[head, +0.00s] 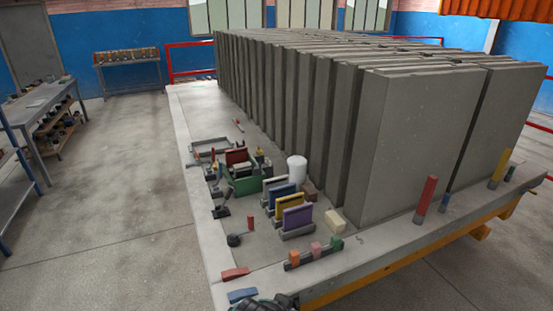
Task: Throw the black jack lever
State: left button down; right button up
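Small black lever-like parts stand along the left edge of the grey bench. The nearest is a black piece (235,240) with a thin arm running toward a small red block. Another dark upright lever piece (221,210) stands farther back, left of the green box. I cannot tell for certain which one is the black jack lever, nor its exact tilt. A dark rounded piece (268,304) cuts in at the bottom edge and may be part of my arm. No gripper fingertips show.
Tall grey panels (410,140) fill the bench's back and right. A green box (243,184), coloured plates in stands (296,219), a white cylinder (297,168) and red and blue wedges (235,274) crowd the near part of the bench (205,245).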

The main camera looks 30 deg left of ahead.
aim_at(230, 188)
jog(key=i+l+u, duration=0.15)
jog(key=u, duration=0.3)
jog(key=i+l+u, duration=0.1)
jog(key=u, duration=0.35)
jog(key=i+l+u, duration=0.1)
jog(key=l+u, duration=0.15)
jog(key=u, duration=0.2)
jog(key=l+u, duration=0.25)
jog(key=u, duration=0.15)
jog(key=i+l+z, duration=0.45)
jog(key=i+l, duration=0.15)
jog(key=i, duration=0.15)
